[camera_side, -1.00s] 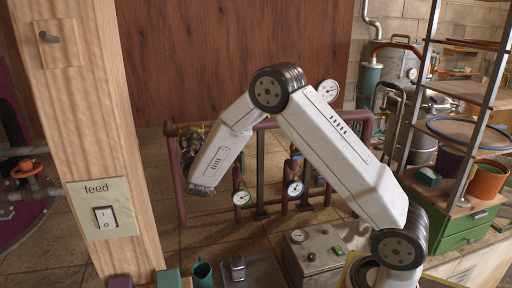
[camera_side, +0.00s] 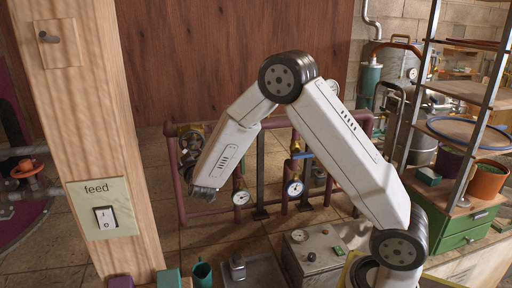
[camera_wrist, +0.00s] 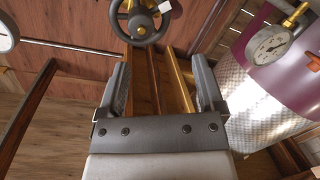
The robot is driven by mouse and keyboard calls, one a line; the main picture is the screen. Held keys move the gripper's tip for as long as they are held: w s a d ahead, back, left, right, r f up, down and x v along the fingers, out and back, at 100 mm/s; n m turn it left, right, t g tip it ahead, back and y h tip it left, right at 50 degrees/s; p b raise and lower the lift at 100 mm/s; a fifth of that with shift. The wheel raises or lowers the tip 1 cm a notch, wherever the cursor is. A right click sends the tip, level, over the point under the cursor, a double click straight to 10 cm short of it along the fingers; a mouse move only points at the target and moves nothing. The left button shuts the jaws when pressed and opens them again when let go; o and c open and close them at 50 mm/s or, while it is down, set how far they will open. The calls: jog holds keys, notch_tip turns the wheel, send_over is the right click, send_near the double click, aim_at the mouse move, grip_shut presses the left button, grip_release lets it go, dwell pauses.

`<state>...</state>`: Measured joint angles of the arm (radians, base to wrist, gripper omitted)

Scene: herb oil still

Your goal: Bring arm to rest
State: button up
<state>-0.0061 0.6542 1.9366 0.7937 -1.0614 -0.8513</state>
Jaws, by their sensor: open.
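My gripper (camera_wrist: 162,72) is open in the wrist view, with its two fingers well apart and nothing between them. In the side view my gripper (camera_side: 203,192) hangs at the lower end of my bent arm, in front of the purple pipe frame (camera_side: 180,205). Its fingers are hardly visible there. In the wrist view a grey handwheel (camera_wrist: 141,22) lies beyond the fingertips, apart from them.
A wooden post with a feed switch (camera_side: 105,217) stands left of my arm. Gauges (camera_side: 294,188) sit on the pipes behind it. A metal shelf rack and a green drawer unit (camera_side: 462,238) stand right. In the wrist view, a steel vessel (camera_wrist: 262,100) with a gauge (camera_wrist: 268,45) is right.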

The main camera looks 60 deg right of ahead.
jog(key=s+a+f+g+y, duration=0.2)
jog(key=s+a+g+y, duration=0.1)
jog(key=s, duration=0.6)
jog(key=s+a+f+n+g+y, duration=0.1)
jog(key=s+a+g+y, duration=0.3)
jog(key=s, duration=0.5)
jog(key=s+a+f+n+g+y, duration=0.1)
jog(key=s+a+f+g+y, duration=0.2)
jog(key=s, duration=0.6)
jog(key=shift+s+a+f+g, duration=0.35)
jog(key=shift+g, duration=0.05)
